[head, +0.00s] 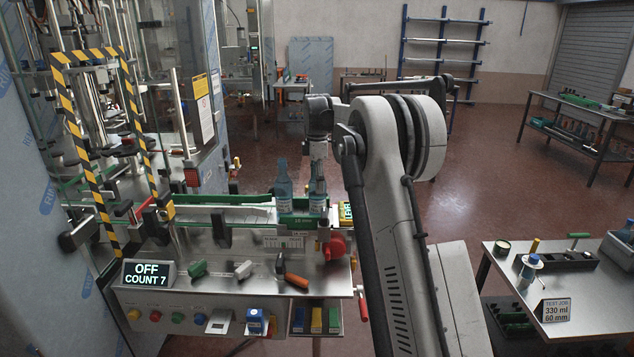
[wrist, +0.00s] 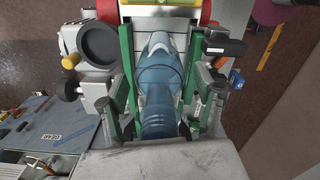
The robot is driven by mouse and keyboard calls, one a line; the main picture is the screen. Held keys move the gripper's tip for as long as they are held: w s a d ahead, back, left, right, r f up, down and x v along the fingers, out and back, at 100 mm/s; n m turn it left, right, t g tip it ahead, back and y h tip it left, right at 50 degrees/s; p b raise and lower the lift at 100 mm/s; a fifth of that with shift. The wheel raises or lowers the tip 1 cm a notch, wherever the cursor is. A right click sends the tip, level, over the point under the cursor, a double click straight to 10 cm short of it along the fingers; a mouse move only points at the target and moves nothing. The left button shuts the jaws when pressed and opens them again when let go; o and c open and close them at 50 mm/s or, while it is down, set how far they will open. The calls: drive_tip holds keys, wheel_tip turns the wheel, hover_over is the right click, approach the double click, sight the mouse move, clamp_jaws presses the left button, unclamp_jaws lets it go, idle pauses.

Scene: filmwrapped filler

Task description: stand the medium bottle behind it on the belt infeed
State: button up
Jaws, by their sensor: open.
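Two clear blue bottles stand upright on the belt infeed (head: 240,216), between its guide rails. One bottle (head: 283,186) is on the left; the other (head: 317,195) is just right of it, at the infeed's right end. My gripper (head: 318,160) is over the right bottle, its jaws open; the arm hides part of the fingers. In the wrist view a blue bottle (wrist: 160,85) is seen from above, neck toward the camera, between green rails. I cannot tell from the frames whether the fingers touch it.
A sign reading OFF, COUNT 7 (head: 149,273) stands at the front left. Loose handled tools (head: 290,275) lie on the machine's front plate. A striped guard frame (head: 75,150) stands left. A bench (head: 575,285) at right holds a small bottle and a 330 ml card.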

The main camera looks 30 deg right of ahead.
wheel_tip(320, 180, up, 12)
drive_tip(key=shift+r+b, duration=0.2)
drive_tip(key=shift+b, duration=0.3)
drive_tip(key=s+a+r+m+t, duration=0.2)
drive_tip(key=s+a+r+m, duration=0.15)
drive_tip(key=s+a, duration=0.6)
drive_tip(key=s+a+r+m+t, duration=0.2)
drive_tip(key=s+a+m, duration=0.3)
drive_tip(key=s, duration=0.7)
drive_tip(key=s+a+f+m+t, duration=0.1)
drive_tip(key=s+a+f+m, duration=0.2)
drive_tip(key=s+f, duration=0.5)
drive_tip(key=s+a+f+m+t, duration=0.2)
drive_tip(key=s+a+f, duration=0.4)
drive_tip(key=s, duration=1)
drive_tip(key=shift+s+f+m, duration=0.15)
drive_tip(key=shift+f+m, duration=0.4)
drive_tip(key=shift+f, duration=0.4)
